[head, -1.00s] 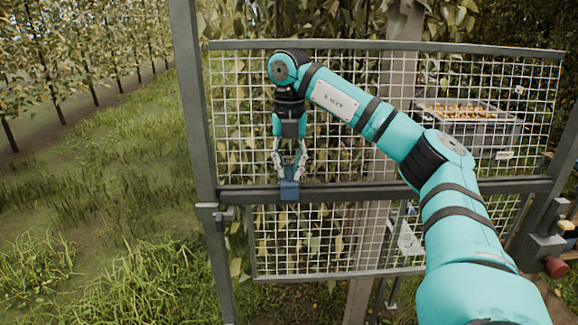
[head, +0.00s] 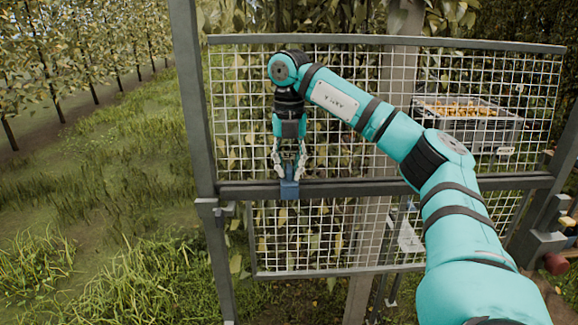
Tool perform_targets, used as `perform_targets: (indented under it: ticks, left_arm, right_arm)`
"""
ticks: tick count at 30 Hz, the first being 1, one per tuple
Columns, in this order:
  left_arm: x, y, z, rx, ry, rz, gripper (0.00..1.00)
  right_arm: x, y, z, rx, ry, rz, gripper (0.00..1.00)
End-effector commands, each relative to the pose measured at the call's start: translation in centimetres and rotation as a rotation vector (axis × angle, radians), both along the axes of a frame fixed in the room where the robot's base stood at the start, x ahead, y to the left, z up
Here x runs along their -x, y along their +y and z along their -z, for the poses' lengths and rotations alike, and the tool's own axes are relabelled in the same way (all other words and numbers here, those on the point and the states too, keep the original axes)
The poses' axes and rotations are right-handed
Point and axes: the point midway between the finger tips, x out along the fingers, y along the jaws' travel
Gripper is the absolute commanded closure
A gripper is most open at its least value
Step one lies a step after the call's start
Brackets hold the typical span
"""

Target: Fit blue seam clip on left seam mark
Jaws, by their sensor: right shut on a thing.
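The blue seam clip (head: 289,189) is at the horizontal grey rail (head: 350,188) between the upper and lower mesh panels, left of the middle of the picture. My right gripper (head: 289,176) points down and is shut on the clip's top from above. The clip overlaps the rail in the picture. I cannot tell whether it is fully seated. No seam mark can be made out; the clip and gripper may cover it. My left gripper is not in view.
A grey post (head: 195,130) with a small bracket stands left of the clip. Mesh panels (head: 240,90) lie above and below the rail. A crate of pears (head: 470,131) sits behind the mesh at right. Grass is open at left.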

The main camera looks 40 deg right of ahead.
Motion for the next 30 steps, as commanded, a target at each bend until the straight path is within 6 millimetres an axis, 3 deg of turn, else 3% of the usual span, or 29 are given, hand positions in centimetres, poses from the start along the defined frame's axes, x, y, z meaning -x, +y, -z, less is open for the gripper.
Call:
perform_targets:
  ticks: [16, 17, 22, 30]
  left_arm:
    - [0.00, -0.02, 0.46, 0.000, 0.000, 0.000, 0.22]
    - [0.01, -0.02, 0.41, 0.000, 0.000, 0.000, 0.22]
    - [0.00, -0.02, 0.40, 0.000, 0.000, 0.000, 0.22]
    - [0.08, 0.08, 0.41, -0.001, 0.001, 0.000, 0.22]
  right_arm:
    - [0.01, -0.01, 0.71, 0.000, 0.000, 0.000, 1.00]
    - [0.00, 0.00, 0.65, 0.000, 0.000, 0.000, 0.82]
    - [0.01, -0.01, 0.64, 0.000, 0.000, 0.000, 0.59]
    - [0.00, 0.00, 0.60, 0.000, 0.000, 0.000, 0.58]
